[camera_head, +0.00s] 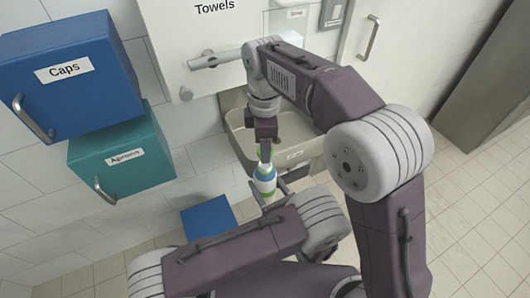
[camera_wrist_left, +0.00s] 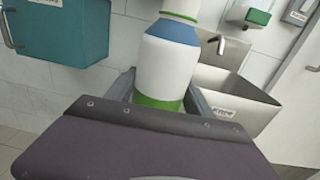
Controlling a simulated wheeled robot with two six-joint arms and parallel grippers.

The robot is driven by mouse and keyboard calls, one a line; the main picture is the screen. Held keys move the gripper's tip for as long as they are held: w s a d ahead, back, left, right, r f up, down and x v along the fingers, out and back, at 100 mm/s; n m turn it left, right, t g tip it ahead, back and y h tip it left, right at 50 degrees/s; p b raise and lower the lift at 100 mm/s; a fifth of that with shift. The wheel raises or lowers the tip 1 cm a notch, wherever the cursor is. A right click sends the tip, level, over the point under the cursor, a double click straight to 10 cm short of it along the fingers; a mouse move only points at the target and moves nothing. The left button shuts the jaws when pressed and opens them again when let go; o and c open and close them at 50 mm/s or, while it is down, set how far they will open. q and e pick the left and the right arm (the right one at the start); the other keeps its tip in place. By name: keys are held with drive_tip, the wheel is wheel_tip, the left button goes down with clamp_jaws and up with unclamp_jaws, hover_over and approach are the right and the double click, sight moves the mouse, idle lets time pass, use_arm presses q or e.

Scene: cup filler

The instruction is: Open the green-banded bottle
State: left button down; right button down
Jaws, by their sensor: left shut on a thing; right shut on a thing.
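The green-banded bottle (camera_head: 265,176) stands roughly upright, white with a blue shoulder. In the left wrist view the bottle (camera_wrist_left: 166,68) shows a green band low on its body; its top is cut off by the frame. My left gripper (camera_head: 269,195) is shut around the bottle's lower body, with a finger on each side. My right gripper (camera_head: 266,152) points down from above and is shut on the bottle's top, at the cap. A little green shows between its fingers, and the cap is mostly hidden.
A sink (camera_head: 245,140) is on the wall behind the bottle. A blue Caps box (camera_head: 85,100) and a teal Aprons box (camera_head: 120,175) hang at left. A blue thing (camera_head: 208,217) is low near the wall. A white Towels cabinet (camera_head: 170,40) is above.

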drive_tip(key=shift+r, duration=0.45)
